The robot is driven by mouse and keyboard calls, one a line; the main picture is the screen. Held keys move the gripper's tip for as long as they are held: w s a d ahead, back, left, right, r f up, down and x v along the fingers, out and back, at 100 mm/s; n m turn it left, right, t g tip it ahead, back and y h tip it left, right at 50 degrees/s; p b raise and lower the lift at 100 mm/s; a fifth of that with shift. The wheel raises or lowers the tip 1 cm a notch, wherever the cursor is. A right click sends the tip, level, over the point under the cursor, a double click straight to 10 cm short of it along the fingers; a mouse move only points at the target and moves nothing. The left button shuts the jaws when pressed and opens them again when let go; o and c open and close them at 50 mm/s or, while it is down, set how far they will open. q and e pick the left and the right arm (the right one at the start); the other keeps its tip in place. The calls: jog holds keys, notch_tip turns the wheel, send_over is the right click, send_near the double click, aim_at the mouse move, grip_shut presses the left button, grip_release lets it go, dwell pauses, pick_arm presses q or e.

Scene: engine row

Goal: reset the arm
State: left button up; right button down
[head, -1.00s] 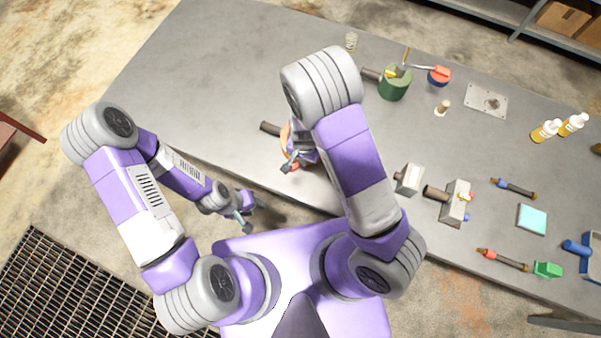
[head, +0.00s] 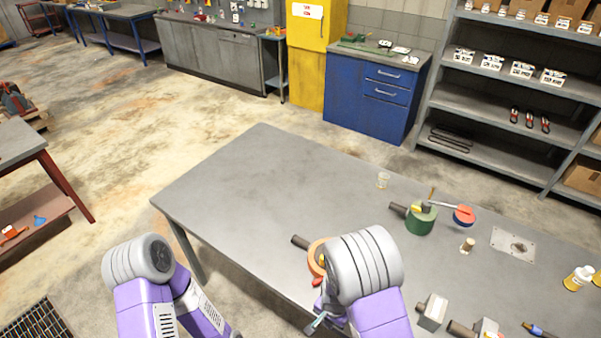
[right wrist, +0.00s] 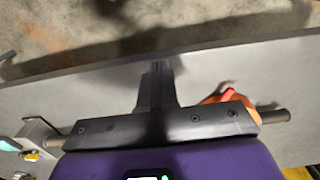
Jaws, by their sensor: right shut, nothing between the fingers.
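My right arm reaches over the near edge of the grey table (head: 270,180). My right gripper (head: 318,322) is partly hidden behind the arm's large grey joint in the head view. In the right wrist view its fingers (right wrist: 156,72) are together with nothing between them. They are near the table's edge, beside an orange round part (head: 316,258) with a dark stub. That part also shows, partly hidden by the gripper body, in the right wrist view (right wrist: 250,108). My left arm is at the lower left, off the table; its gripper is out of frame.
A green cylinder (head: 420,222), a red and blue round part (head: 464,216), a metal plate (head: 513,243) and a grey block (head: 432,312) stand on the table's right side. The table's left half is clear. Shelves (head: 480,105) and a blue cabinet (head: 365,100) stand behind.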

jog(key=s+f+n+y+b, duration=0.1)
jog(key=s+f+b, duration=0.2)
jog(key=f+b, duration=0.3)
jog(key=s+f+n+y+b, duration=0.1)
jog(key=s+f+b, duration=0.2)
jog(key=f, duration=0.6)
jog(key=s+d+f+n+y+b, duration=0.1)
jog(key=s+f+b, duration=0.3)
jog(key=f+b, duration=0.4)
jog(key=shift+f+n+t+y+b, duration=0.2)
jog(key=shift+n+t+y+b, duration=0.1)
jog(key=shift+n+y, duration=0.3)
